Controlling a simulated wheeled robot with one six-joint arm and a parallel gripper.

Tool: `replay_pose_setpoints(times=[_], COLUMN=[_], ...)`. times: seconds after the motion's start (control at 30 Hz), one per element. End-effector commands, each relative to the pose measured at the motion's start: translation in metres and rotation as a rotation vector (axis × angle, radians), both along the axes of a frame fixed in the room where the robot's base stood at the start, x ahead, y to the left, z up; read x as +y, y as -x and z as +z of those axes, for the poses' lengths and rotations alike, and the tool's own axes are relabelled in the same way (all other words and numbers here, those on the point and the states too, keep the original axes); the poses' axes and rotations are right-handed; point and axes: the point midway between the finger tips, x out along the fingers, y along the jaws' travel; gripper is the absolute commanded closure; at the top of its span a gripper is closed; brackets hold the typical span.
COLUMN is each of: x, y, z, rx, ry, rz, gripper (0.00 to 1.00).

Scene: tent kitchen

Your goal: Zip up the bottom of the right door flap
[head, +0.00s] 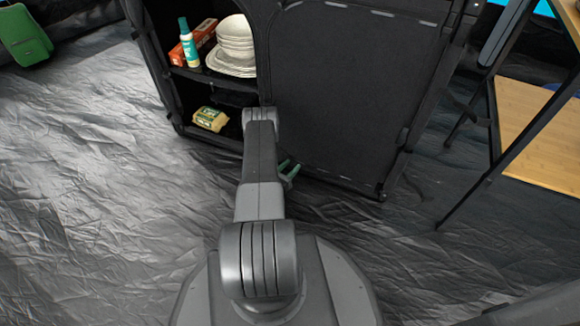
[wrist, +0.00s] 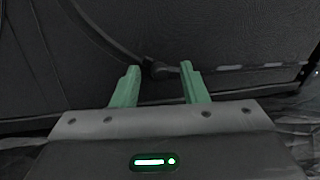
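The right door flap (head: 350,90) is a dark panel covering the right side of the black cabinet. It also fills much of the wrist view (wrist: 225,30). A dark seam runs along its bottom edge, with pale dashes (wrist: 230,67) on its right part. A small dark lump, which looks like the zip slider (wrist: 158,69), sits on this seam. My gripper (head: 289,168) is low in front of the cabinet, at the flap's lower left corner. Its two green fingers (wrist: 158,72) are apart, one on each side of the slider in the picture. Whether they touch it I cannot tell.
The cabinet's left side is open, with stacked bowls (head: 235,42), a green bottle (head: 188,45) and a yellow-green package (head: 210,119) on shelves. A table with a wooden shelf (head: 535,130) stands at the right.

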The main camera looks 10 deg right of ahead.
Motion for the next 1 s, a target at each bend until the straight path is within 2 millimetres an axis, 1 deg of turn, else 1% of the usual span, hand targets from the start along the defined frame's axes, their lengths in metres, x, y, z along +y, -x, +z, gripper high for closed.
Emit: replay_pose_setpoints(times=[0.03, 0.23, 0.47, 0.7, 0.8, 1.0], x=[0.0, 0.0, 0.003, 0.028, 0.036, 0.039], y=[0.0, 0.0, -0.002, -0.02, -0.025, -0.027], z=[0.0, 0.0, 0.0, 0.0, 0.0, 0.0], rx=[0.0, 0.0, 0.0, -0.002, -0.003, -0.001], ry=[0.0, 0.0, 0.001, 0.001, 0.0, -0.002], rz=[0.0, 0.0, 0.002, 0.004, 0.003, 0.002], gripper=[0.6, 0.99, 1.0, 1.0, 1.0, 1.0])
